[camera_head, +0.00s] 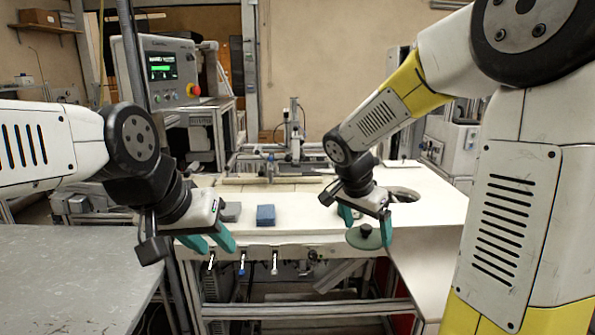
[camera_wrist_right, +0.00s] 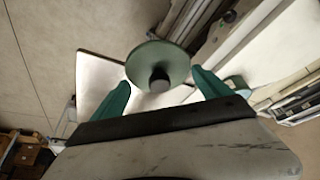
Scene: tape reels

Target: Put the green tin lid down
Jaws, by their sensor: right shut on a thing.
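The green tin lid (camera_head: 364,239) is a flat round disc with a dark knob on top. In the right wrist view the lid (camera_wrist_right: 157,62) sits between the fingers of my right gripper (camera_wrist_right: 162,82), knob towards the camera. In the head view the lid overlaps the front edge of the white table (camera_head: 440,211); its height above the table is hard to tell. My left gripper (camera_head: 219,249) is empty, its teal fingers apart, left of the white table's front.
A blue block (camera_head: 265,215) and a grey block (camera_head: 231,211) are on the table's left part. A round dark opening or ring (camera_head: 405,196) lies behind my right gripper. A grey bench (camera_head: 75,275) stands at front left. The table between the blue block and my right gripper is clear.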

